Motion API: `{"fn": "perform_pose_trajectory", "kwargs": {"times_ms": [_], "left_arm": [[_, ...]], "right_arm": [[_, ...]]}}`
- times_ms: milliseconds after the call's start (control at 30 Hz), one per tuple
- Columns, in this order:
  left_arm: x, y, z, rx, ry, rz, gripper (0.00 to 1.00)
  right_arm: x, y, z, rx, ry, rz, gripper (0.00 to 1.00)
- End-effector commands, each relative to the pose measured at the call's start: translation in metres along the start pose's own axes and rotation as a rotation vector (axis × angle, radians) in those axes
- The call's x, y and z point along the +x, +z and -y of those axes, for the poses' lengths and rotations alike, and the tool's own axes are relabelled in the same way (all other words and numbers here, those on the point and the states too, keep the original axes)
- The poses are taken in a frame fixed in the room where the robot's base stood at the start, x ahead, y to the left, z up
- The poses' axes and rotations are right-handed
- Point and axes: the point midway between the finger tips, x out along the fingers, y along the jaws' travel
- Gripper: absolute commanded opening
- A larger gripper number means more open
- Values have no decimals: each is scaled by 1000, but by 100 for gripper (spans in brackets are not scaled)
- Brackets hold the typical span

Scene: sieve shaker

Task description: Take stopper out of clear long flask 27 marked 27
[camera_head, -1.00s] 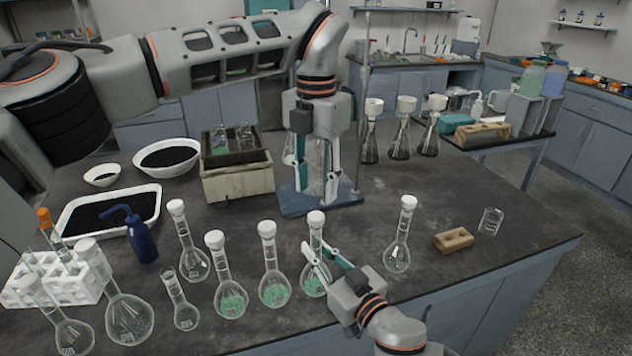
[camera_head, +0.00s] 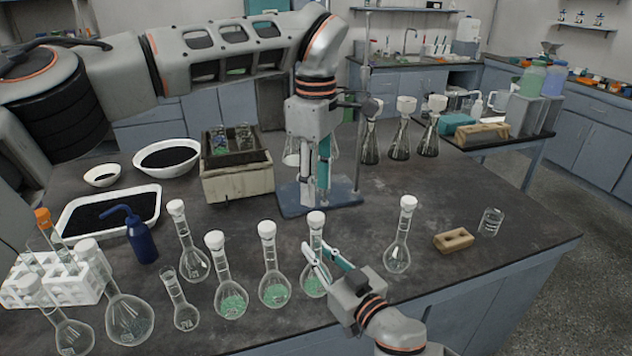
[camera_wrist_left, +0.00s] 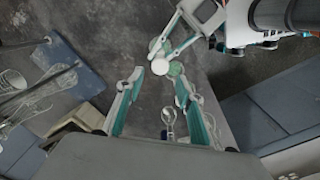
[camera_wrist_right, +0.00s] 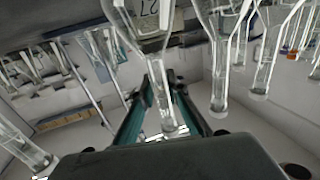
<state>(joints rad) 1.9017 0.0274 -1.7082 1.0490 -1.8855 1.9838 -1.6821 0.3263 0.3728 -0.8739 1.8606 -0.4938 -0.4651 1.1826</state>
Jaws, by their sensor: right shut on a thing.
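A clear long-necked flask (camera_head: 314,281) with green contents and a white stopper (camera_head: 316,217) stands upright in the front row. My right gripper (camera_head: 319,248) is shut on its neck below the stopper. In the left wrist view, the white stopper (camera_wrist_left: 160,67) appears between the open fingertips, but apart in depth.
Similar stoppered flasks stand left (camera_head: 274,288) and right (camera_head: 398,252) of the held one. A blue stand base (camera_head: 345,195) with a rod and glassware is behind. A wooden block (camera_head: 454,240) and a small beaker (camera_head: 491,222) lie right. Table between is clear.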

Motion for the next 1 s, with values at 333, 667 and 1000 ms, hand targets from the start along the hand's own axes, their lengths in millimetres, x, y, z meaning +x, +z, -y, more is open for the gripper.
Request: {"fn": "perform_pose_trajectory", "kwargs": {"times_ms": [333,667,1000], "left_arm": [[44,0,1,8,-4,2,37],[76,0,1,5,-2,2,37],[79,0,0,5,0,1,32]], "right_arm": [[0,0,0,0,0,-1,0],[0,0,0,0,0,0,0],[0,0,0,0,0,0,0]]}}
